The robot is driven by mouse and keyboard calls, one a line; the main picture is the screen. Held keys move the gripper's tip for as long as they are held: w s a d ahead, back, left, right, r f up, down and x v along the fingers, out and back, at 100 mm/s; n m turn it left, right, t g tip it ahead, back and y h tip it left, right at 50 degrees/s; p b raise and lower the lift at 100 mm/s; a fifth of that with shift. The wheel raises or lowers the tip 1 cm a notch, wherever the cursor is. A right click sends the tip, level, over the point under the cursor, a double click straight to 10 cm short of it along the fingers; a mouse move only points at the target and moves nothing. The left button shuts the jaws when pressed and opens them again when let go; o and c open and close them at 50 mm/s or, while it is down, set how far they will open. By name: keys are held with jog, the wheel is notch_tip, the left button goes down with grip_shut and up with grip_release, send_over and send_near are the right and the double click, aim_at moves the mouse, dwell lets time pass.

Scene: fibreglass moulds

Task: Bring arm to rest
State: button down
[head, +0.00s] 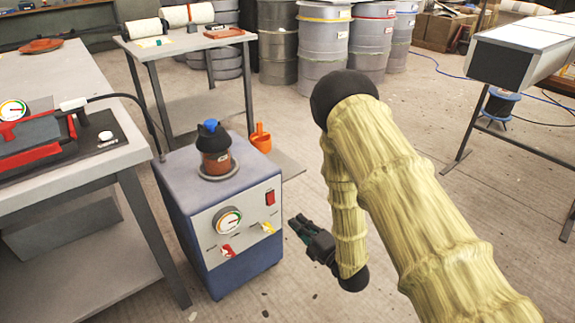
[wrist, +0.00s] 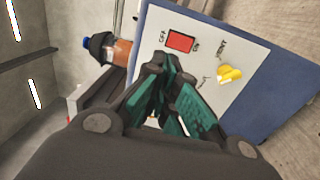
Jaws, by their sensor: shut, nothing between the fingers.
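My arm (head: 400,190) wears a yellowish cover and is bent, with its elbow high and its forearm hanging down. My gripper (head: 297,224) is at the low end of the forearm, in front of and to the right of a blue-grey pump cabinet (head: 182,183). In the wrist view my gripper (wrist: 170,75) has its green fingers together with nothing between them. They point at the cabinet's front panel (wrist: 210,62), which carries a red switch (wrist: 180,41) and a yellow valve handle (wrist: 229,74). I cannot tell the exact gap to the panel.
A jar with a dark lid (head: 214,150) stands on the cabinet. A workbench (head: 75,170) with a red-framed mould (head: 40,135) is at the left. A small table (head: 185,42) and grey drums (head: 322,45) stand behind. A long table (head: 515,62) is at the right. Floor around my gripper is open.

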jog(key=s+d+f+m+g+h, duration=0.3)
jog(key=s+d+f+m+h, duration=0.15)
jog(key=s+f+m, duration=0.35)
jog(key=s+d+f+m+g+h, duration=0.4)
jog(key=s+d+f+m, duration=0.15)
jog(key=s+f, duration=0.3)
jog(key=s+d+f+m+g+h, duration=0.15)
jog(key=s+m+g, duration=0.35)
jog(key=s, duration=0.7)
jog(key=s+d+f+m+g, duration=0.2)
jog(key=s+m+g, duration=0.35)
jog(key=s, duration=0.75)
notch_tip(320, 180, up, 24)
jog(key=m+t+p, duration=0.1)
jog(key=t+p, duration=0.1)
jog(key=p, duration=2.2)
jog(key=shift+w+f+h+p, duration=0.15)
jog(key=shift+w+h+p, duration=0.15)
jog(key=shift+w, duration=0.05)
